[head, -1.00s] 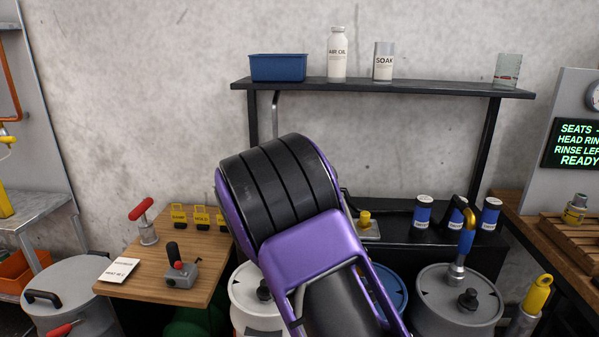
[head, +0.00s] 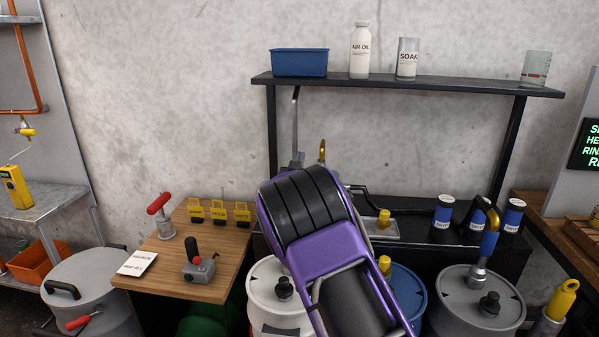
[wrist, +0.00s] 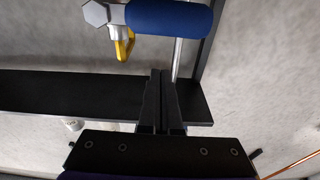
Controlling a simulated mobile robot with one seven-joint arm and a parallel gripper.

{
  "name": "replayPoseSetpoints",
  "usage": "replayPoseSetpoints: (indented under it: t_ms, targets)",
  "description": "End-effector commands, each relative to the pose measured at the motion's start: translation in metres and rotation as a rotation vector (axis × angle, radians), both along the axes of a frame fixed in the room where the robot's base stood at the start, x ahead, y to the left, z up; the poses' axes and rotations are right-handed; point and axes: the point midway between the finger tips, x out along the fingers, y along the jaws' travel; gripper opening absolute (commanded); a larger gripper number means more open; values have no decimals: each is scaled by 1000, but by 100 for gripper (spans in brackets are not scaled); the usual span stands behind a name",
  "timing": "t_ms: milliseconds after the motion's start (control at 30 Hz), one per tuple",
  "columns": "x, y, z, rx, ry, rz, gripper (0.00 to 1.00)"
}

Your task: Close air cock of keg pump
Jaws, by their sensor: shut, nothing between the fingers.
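In the wrist view a blue cylindrical grip (wrist: 170,16) with a hex metal fitting (wrist: 96,13) crosses the top. A yellow lever (wrist: 124,48), apparently the air cock's, sticks out of the metal below it. My gripper (wrist: 161,73) is shut and empty, its black fingertips near the blue grip and to the right of the yellow lever, apparently apart from both. In the head view my arm hides the gripper and most of the pump. A small yellow piece (head: 322,150) shows above the arm, perhaps the same lever.
A black shelf (head: 420,86) carries a blue bin (head: 299,62), bottles and a beaker. Grey kegs (head: 477,300) stand on both sides of my arm. A wooden table (head: 210,262) at left holds a red-handled tool and yellow tags.

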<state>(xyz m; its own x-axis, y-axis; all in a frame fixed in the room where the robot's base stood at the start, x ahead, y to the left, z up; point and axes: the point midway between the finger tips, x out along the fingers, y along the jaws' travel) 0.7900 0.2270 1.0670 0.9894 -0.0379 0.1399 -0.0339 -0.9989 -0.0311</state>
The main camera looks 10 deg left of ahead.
Motion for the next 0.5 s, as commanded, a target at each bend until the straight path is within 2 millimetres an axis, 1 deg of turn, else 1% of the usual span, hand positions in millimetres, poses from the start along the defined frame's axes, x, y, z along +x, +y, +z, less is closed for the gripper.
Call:
replayPoseSetpoints:
  t_ms: [33, 100, 200, 333, 500]
  targets:
    - [4, 0, -5, -1, 2, 0, 0]
    - [0, 1, -18, -2, 4, 1, 0]
    - [-3, 1, -30, -1, 3, 0, 0]
    - [-5, 1, -37, 0, 0, 0, 0]
    - [-5, 1, -39, 1, 0, 0, 0]
